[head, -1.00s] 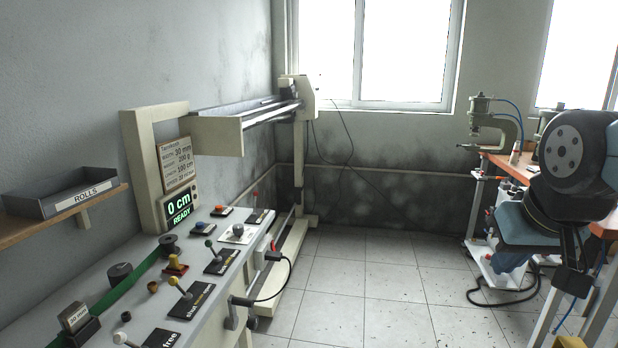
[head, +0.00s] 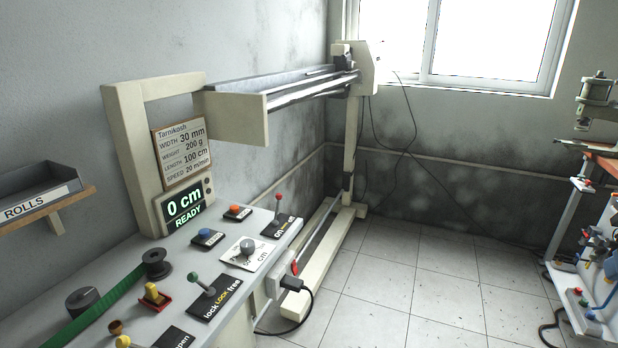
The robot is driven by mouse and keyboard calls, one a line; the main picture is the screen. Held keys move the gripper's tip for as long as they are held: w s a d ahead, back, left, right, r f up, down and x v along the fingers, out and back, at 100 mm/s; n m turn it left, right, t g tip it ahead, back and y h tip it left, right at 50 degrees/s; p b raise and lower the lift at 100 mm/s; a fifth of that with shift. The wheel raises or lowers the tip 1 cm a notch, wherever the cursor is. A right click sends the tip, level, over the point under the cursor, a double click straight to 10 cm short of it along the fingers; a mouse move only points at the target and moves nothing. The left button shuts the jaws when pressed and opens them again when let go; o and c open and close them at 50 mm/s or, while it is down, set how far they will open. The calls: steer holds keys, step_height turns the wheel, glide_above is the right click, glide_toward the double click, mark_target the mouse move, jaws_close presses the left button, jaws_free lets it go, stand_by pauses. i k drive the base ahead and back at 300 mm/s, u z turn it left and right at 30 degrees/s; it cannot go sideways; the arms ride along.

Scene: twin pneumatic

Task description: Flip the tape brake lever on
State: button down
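A red-knobbed lever (head: 278,206) stands on a black plate at the far end of the grey machine panel; its plate lettering looks like "on" but is not fully legible. A green-knobbed lever (head: 202,285) sits nearer, on a black plate reading "lock LOCK free". A yellow-knobbed lever (head: 124,342) shows at the bottom edge, by a plate ending in "open". I cannot read a tape brake label on any of them. My gripper is out of view.
The display (head: 183,205) reads "0 cm READY".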

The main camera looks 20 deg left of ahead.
mark_target(279, 196)
steer(key=u, duration=0.5)
steer(key=i, duration=1.25)
steer(key=u, duration=0.75)
steer(key=k, duration=0.9)
steer(key=u, duration=0.15)
steer(key=i, duration=0.95)
steer(key=z, duration=0.15)
